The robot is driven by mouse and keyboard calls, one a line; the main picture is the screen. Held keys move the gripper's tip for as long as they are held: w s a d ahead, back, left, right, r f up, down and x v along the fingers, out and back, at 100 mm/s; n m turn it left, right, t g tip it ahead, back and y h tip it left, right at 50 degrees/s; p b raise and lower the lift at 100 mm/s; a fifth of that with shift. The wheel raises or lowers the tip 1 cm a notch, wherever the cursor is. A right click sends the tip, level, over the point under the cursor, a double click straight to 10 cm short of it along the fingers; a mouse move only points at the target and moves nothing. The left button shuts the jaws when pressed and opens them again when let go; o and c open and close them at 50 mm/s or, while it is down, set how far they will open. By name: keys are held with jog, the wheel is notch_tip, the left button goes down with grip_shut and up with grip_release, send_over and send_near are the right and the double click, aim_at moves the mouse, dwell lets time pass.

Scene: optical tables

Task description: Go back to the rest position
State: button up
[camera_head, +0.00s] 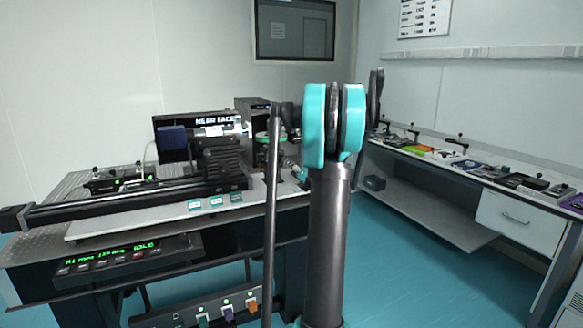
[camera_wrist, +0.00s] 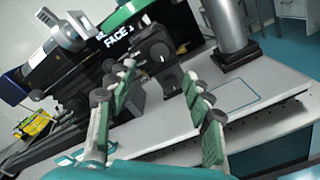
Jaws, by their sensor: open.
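My gripper (camera_wrist: 158,80) shows in the wrist view with its two green-padded fingers spread apart. Nothing is held between them. The fingers reach over the pale top of the optical table (camera_wrist: 250,85), in front of dark blocks of the optical setup. In the head view my teal and dark arm stands upright in the middle, right of the optical setup (camera_head: 222,160). I cannot make out the gripper fingers there. The setup has a long black rail (camera_head: 130,205) and a screen reading "NEAR FACE" (camera_head: 215,121).
A control box with green digits (camera_head: 130,257) sits below the table's front edge. A side bench (camera_head: 455,165) with several small items runs along the right wall, with a drawer (camera_head: 515,217) beneath. Teal floor (camera_head: 430,270) is clear between the bench and my arm.

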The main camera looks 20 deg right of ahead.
jog(key=shift+s, duration=0.15)
dwell(0.3)
jog(key=s+a+f+n+g+y, duration=0.1)
jog(key=s+a+f+n+g, duration=0.2)
jog(key=a+n, duration=0.45)
jog(key=s+a+f+n+g+y, duration=0.2)
jog(key=s+a+f+n, duration=0.1)
jog(key=s+a+n, duration=0.4)
jog(key=s+a+f+n+g+y, duration=0.1)
jog(key=s+a+f+n+g, duration=0.15)
jog(key=a+n, duration=0.55)
jog(key=s+a+f+n+g+h, duration=0.1)
jog(key=s+f+n+g, duration=0.1)
jog(key=s+f+n, duration=0.2)
jog(key=s+f+n+g+h, duration=0.2)
jog(key=s+f+n, duration=0.3)
jog(key=s+n, duration=0.5)
jog(key=s+a+f+n+g+h, duration=0.1)
jog(key=s+f+n, duration=0.4)
jog(key=s, duration=0.8)
jog(key=n+g, duration=0.1)
jog(key=n, duration=0.2)
jog(key=shift+s+a+f+h, duration=0.15)
jog(key=shift+a+f+h, duration=0.05)
jog(key=shift+a+h, duration=0.1)
